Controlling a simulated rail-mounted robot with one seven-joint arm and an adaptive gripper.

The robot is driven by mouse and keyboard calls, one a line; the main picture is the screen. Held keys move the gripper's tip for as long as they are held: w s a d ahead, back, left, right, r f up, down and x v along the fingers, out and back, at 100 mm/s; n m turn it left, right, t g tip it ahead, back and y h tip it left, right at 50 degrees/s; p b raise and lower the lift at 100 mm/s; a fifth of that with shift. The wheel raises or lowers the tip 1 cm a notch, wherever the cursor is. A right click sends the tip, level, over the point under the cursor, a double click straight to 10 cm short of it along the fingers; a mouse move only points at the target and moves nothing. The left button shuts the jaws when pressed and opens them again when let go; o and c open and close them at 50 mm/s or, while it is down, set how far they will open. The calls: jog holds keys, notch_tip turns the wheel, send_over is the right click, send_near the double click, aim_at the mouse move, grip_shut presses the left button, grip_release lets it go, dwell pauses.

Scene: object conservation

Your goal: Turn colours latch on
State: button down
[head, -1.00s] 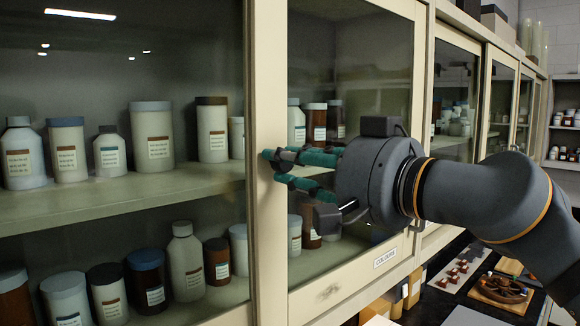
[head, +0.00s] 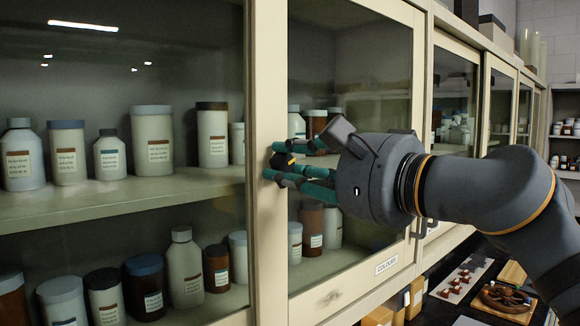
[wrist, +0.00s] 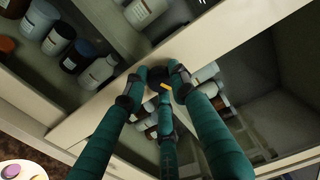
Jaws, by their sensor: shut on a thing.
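The colours latch (head: 283,161) is a small dark knob with a yellow mark, on the cream upright of the glass cabinet door labelled COLOURS (head: 387,264). My gripper (head: 278,168) has teal fingers closed around the knob from the right. In the wrist view, the fingertips (wrist: 158,80) surround the dark knob, and its yellow mark (wrist: 167,85) shows between them. The fingers hide much of the knob, and I cannot read its exact setting.
Bottles and jars (head: 152,140) stand on shelves behind the left glass pane. A door handle (head: 421,226) is near my wrist. Below right, a dark counter holds a wooden tray (head: 505,300) and small red-brown pieces (head: 460,279).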

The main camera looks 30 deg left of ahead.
jog(key=m, duration=0.4)
jog(key=shift+m, duration=0.3)
dwell(0.3)
jog(key=c, duration=1.4)
grip_release()
jog(key=shift+c, duration=0.2)
jog(key=v, duration=1.2)
